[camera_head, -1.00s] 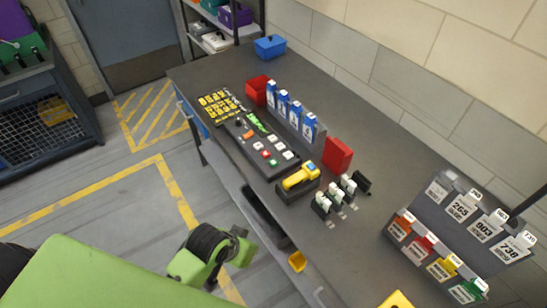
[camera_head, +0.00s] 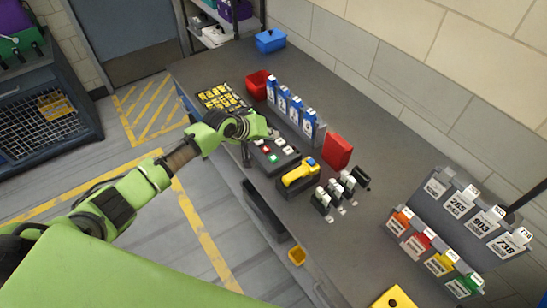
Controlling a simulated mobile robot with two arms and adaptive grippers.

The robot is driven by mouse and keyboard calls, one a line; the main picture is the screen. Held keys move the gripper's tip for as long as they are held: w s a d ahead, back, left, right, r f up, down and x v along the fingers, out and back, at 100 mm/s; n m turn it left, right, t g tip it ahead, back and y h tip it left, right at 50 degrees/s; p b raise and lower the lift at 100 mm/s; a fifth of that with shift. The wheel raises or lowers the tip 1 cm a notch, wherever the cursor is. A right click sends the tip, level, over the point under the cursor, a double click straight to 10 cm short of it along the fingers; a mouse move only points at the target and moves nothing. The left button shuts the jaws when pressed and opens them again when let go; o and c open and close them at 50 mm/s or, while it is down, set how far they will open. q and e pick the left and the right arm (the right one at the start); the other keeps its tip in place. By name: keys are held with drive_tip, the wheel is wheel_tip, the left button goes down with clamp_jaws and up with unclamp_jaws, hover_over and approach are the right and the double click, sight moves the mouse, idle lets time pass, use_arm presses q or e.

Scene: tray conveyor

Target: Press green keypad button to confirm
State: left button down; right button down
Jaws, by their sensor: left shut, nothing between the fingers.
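The dark control panel (camera_head: 272,169) lies on the bench. A small green button (camera_head: 273,157) shows on it, with a red button (camera_head: 266,148) just behind and white buttons (camera_head: 288,150) to the right. My left gripper (camera_head: 274,134) is shut and empty, over the panel's middle and behind the green button in the picture. It looks apart from that button; I cannot tell whether it touches the panel. The gripper and wrist hide the panel's far part. My right gripper is not in view.
Blue-and-white boxes (camera_head: 285,101) in a grey rack stand close behind the gripper. A yellow handheld device (camera_head: 299,173) sits nearer on the bench.

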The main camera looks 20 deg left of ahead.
use_arm(q)
drive_tip(key=shift+w+a+r, duration=0.1)
drive_tip(key=shift+w+r, duration=0.05)
drive_tip(key=b, duration=0.7)
hover_over(272, 158)
wheel_tip(272, 158, down, 7)
drive_tip(key=shift+f, duration=0.2)
drive_tip(key=shift+f+b, duration=0.35)
drive_tip(key=shift+f, duration=0.4)
drive_tip(key=shift+f, duration=0.1)
idle(0.5)
drive_tip(key=shift+f, duration=0.3)
